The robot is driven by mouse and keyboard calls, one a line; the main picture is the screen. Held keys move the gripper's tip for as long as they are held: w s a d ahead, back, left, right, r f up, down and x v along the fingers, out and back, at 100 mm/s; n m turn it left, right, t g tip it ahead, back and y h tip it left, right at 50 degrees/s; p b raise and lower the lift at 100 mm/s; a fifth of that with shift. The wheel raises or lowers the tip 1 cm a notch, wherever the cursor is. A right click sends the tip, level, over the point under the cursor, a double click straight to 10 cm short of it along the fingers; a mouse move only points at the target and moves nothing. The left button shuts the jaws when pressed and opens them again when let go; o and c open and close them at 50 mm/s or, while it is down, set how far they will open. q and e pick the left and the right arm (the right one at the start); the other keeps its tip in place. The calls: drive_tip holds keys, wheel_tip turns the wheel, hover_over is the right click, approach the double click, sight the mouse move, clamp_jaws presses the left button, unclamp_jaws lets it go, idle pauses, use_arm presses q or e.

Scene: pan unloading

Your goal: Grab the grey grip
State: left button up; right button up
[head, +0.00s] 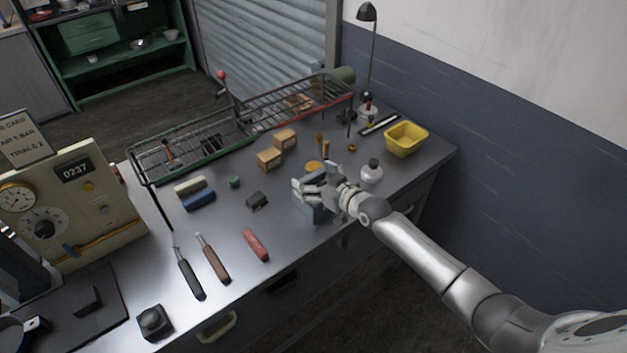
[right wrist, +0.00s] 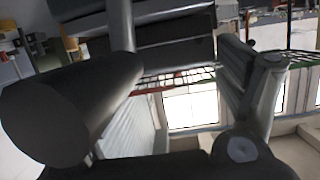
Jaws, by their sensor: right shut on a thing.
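My right gripper (head: 318,190) is at the front right part of the bench, with its arm coming in from the lower right. It is shut on a grey block-like thing (head: 312,210), which looks like the grey grip. The fingers hide much of it, and I cannot tell whether it touches the bench top. In the right wrist view, dark grey parts (right wrist: 178,35) fill the space near the fingers, and a dark cylinder (right wrist: 75,105) shows at the left. I do not make out my left gripper.
A small dark block (head: 257,201) and a red-handled tool (head: 255,245) lie to the left. Wire racks (head: 190,145) line the back edge.

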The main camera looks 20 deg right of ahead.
drive_tip(key=shift+r, duration=0.5)
drive_tip(key=s+d+r+b, duration=0.5)
drive_tip(key=s+d+r, duration=0.3)
drive_tip(key=s+r, duration=0.3)
drive_tip(key=shift+d+r, duration=0.25)
drive_tip(key=shift+d, duration=0.1)
